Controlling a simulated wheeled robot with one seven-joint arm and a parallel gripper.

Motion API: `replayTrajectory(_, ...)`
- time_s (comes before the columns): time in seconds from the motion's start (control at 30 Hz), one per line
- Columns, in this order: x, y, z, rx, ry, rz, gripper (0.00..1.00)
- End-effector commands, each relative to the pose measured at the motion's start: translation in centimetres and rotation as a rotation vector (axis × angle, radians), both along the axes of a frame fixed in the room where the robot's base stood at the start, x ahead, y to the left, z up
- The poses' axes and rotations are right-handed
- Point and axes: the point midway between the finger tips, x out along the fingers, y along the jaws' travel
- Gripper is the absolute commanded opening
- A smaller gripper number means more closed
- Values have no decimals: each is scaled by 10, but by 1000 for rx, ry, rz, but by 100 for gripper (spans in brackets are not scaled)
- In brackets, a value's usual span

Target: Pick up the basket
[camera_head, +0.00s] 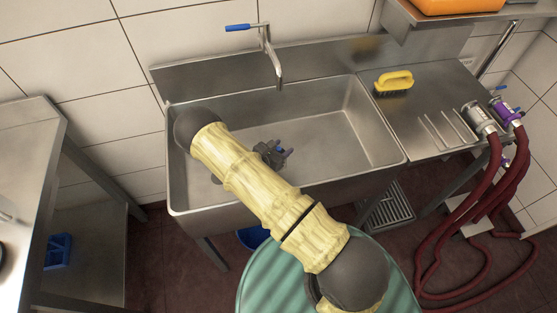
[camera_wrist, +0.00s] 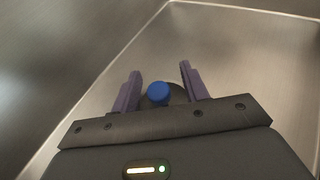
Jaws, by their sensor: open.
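A small part with a round blue top (camera_wrist: 158,93) and a dark body lies on the sink floor. I take it for the basket, a drain strainer. In the head view only a blue spot of it (camera_head: 280,149) shows beside my gripper (camera_head: 285,153). My gripper is down inside the steel sink (camera_head: 345,118). In the wrist view my gripper (camera_wrist: 161,70) is open, with one purple finger on each side of the blue top. A gap shows on both sides. The lower part of the basket is hidden behind my gripper body.
The sink walls (camera_head: 186,180) surround my gripper. A tap (camera_head: 272,60) hangs over the back edge. A yellow brush (camera_head: 394,84) lies on the drainboard at right, near red hoses (camera_head: 480,190). A steel table (camera_head: 30,150) stands at left, with a blue crate (camera_head: 57,250) below.

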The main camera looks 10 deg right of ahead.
Motion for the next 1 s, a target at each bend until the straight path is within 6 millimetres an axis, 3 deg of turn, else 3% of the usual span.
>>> replayTrajectory(0.13, 0, 0, 0, 0, 0, 0, 45)
replayTrajectory(0.33, 0, 0, 0, 0, 0, 0, 7)
replayTrajectory(0.73, 0, 1, 4, 0, -2, 1, 4)
replayTrajectory(1.0, 1, 1, 38, 2, -4, 0, 4)
